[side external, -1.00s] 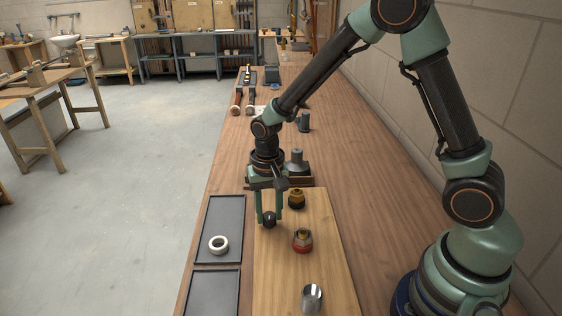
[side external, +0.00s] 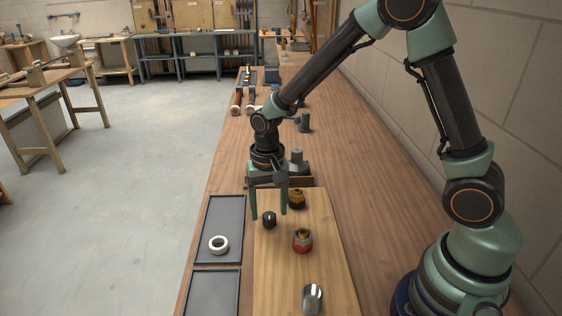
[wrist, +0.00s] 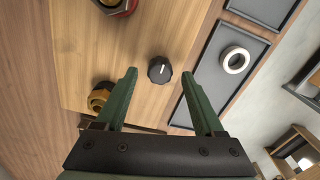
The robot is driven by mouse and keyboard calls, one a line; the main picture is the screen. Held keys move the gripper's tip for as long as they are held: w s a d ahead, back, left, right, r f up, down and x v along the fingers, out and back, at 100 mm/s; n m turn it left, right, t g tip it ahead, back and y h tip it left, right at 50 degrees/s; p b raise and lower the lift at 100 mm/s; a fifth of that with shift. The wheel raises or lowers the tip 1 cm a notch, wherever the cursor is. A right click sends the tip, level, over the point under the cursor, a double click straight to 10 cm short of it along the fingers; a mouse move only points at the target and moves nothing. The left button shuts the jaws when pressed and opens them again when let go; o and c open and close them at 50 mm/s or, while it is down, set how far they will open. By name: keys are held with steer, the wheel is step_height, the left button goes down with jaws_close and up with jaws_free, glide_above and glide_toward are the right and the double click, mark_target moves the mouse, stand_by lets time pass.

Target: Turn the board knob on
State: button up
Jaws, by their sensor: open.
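The black board knob (side external: 270,219) stands on the wooden board (side external: 280,275), near its left edge. In the wrist view the knob (wrist: 160,70) shows a white line on its top, running roughly up and down the picture. My gripper (wrist: 159,75) is open, with one green finger on each side of the knob in that view and a clear gap to both. In the side view my gripper (side external: 269,215) is above and just behind the knob, apart from it, pointing down. Nothing is between the fingers.
On the board are a brass fitting (side external: 297,199), a red-based fitting (side external: 303,240) and a silver cylinder (side external: 312,298). A dark tray (side external: 225,215) holding a white ring (side external: 219,245) lies left of the board. A grey-topped fixture (side external: 297,160) stands behind the gripper.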

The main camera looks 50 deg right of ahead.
mark_target(269, 215)
step_height(269, 215, up, 11)
stand_by(0.3)
steer(key=shift+f, duration=0.1)
steer(key=s+d+r+n+t, duration=0.5)
steer(key=s+r, duration=0.3)
steer(key=s, duration=0.2)
steer(key=shift+s+n+t, duration=0.2)
steer(key=shift+n+t, duration=0.1)
steer(key=shift+n, duration=0.5)
